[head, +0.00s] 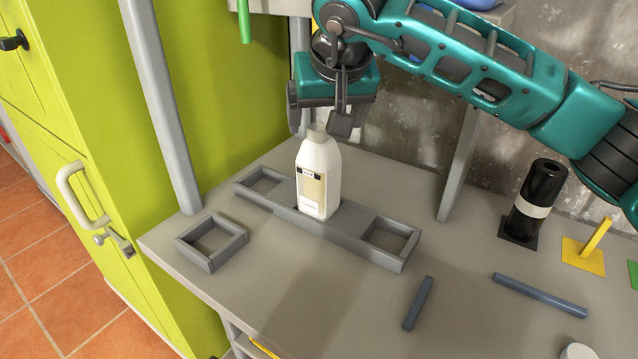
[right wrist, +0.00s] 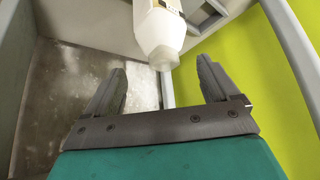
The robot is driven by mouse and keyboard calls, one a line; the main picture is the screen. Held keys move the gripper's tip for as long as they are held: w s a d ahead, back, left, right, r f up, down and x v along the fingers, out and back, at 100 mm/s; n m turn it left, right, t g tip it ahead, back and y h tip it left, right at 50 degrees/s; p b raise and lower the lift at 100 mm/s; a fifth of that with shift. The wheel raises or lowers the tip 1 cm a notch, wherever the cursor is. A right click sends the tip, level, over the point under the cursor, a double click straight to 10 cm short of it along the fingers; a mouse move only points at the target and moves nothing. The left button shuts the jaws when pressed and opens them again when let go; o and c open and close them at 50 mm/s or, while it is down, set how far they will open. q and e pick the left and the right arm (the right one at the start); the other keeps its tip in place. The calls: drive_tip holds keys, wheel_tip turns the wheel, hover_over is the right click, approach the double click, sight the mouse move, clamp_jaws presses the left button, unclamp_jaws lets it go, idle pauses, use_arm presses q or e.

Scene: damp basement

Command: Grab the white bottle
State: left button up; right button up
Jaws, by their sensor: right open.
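The white bottle (head: 319,177) stands upright in the middle of a grey slotted holder (head: 345,235) on the grey table. In the right wrist view the bottle (right wrist: 158,30) shows beyond the gap between the open fingers of the right gripper (right wrist: 163,85), and nothing is between the fingertips. My left gripper is in neither view.
A square grey frame (head: 212,243) lies left of the holder. Blue-grey bars (head: 540,295) lie at the front right. A black cylinder with a white band (head: 535,200) stands at the right, next to a yellow piece (head: 590,248). A green cabinet (head: 80,150) borders the table's left.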

sight(320, 129)
drive_tip(key=shift+a+x, duration=0.15)
drive_tip(key=shift+x, duration=1.25)
drive_tip(key=shift+a+x, duration=0.15)
drive_tip(key=shift+x, duration=1.2)
drive_tip(key=shift+w+r, duration=0.1)
drive_tip(key=shift+w, duration=0.05)
drive_tip(key=shift+c, duration=0.3)
clamp_jaws()
